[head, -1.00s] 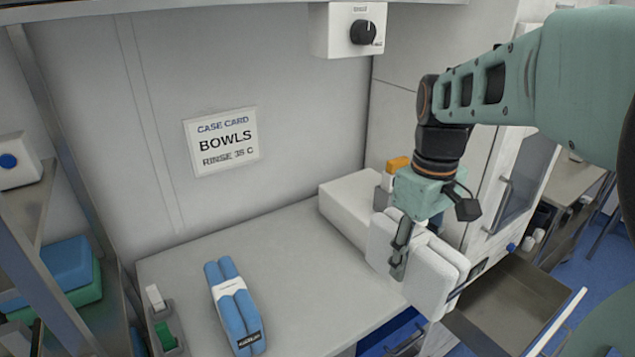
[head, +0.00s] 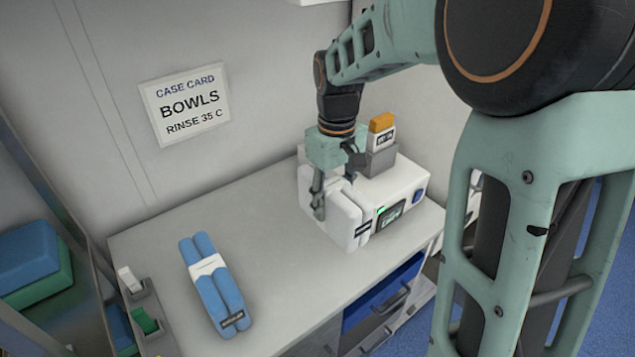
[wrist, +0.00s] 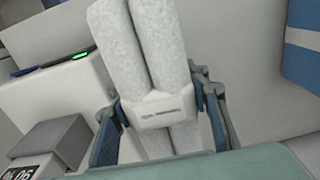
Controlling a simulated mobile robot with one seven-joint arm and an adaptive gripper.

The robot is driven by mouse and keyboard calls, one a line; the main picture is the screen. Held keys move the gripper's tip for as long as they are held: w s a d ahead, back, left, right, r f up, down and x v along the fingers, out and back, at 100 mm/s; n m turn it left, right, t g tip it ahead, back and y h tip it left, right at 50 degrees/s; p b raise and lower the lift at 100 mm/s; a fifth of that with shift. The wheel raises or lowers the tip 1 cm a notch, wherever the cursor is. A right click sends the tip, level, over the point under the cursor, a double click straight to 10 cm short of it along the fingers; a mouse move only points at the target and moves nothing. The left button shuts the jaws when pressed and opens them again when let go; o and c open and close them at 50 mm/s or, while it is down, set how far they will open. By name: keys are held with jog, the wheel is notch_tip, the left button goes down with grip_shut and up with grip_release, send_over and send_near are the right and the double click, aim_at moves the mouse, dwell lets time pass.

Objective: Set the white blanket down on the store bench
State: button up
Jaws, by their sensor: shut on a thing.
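The white blanket (head: 338,212) is a folded double roll. In the wrist view the blanket (wrist: 146,45) shows pale and fuzzy, with a smooth white band around its middle. My gripper (head: 336,190) is shut on it; in the wrist view the fingers of my gripper (wrist: 160,112) press the banded part from both sides. The blanket is upright in front of the left part of a white machine. I cannot tell whether its lower end touches the bench. The store bench (head: 270,235) is a pale grey top, clear between this blanket and a blue blanket roll (head: 214,284).
The white machine (head: 408,180) has a lit screen and carries a grey holder (head: 380,160) with an orange-topped item (head: 382,123). A BOWLS card (head: 184,110) hangs on the wall. Small holders (head: 145,312) stand at the bench's left end. A blue drawer (head: 383,293) shows below.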

jog(key=a+f, duration=0.1)
jog(key=w+f, duration=0.1)
jog(key=shift+w+a+f, duration=0.15)
jog(key=shift+a+f, duration=0.15)
jog(key=shift+a, duration=0.1)
jog(key=shift+w+a+f, duration=0.1)
jog(key=shift+f, duration=0.8)
jog(key=shift+w+a+f, duration=0.1)
jog(key=shift+f, duration=0.75)
jog(key=shift+s, duration=0.1)
jog(key=shift+f, duration=0.1)
jog(key=o, duration=1.5)
jog(key=shift+o, duration=0.2)
notch_tip(320, 180, up, 8)
jog(key=shift+f, duration=0.1)
